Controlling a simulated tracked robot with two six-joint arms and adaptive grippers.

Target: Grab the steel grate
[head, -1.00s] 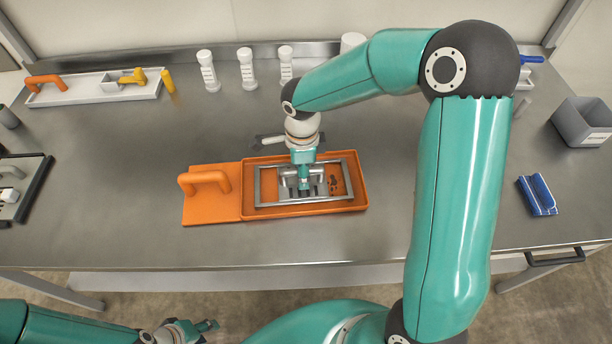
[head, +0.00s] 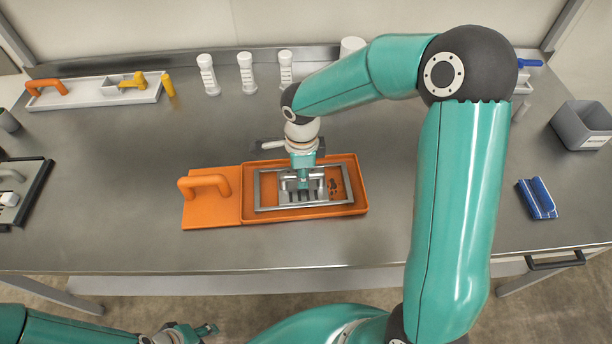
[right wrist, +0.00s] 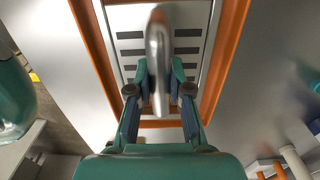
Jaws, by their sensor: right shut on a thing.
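The steel grate (head: 262,190) is a grey rectangular frame with a slotted middle plate. It lies in the orange tray (head: 361,190) at the middle of the table; I cannot tell whether it is lifted off the tray floor. My right gripper (head: 303,186) reaches down over its middle and hides part of it. In the right wrist view the jaws (right wrist: 159,82) are shut on the grate's upright metal handle (right wrist: 158,45), with the slotted plate (right wrist: 128,45) beyond. My left gripper (head: 208,328) is at the bottom left, off the table and away from the grate.
An orange lid-like plate with a handle (head: 207,185) adjoins the tray's left side. White bottles (head: 246,73) stand at the back. A grey bin (head: 583,122) and a blue holder (head: 537,198) are at the right. A white tray (head: 92,96) is back left. The front table strip is clear.

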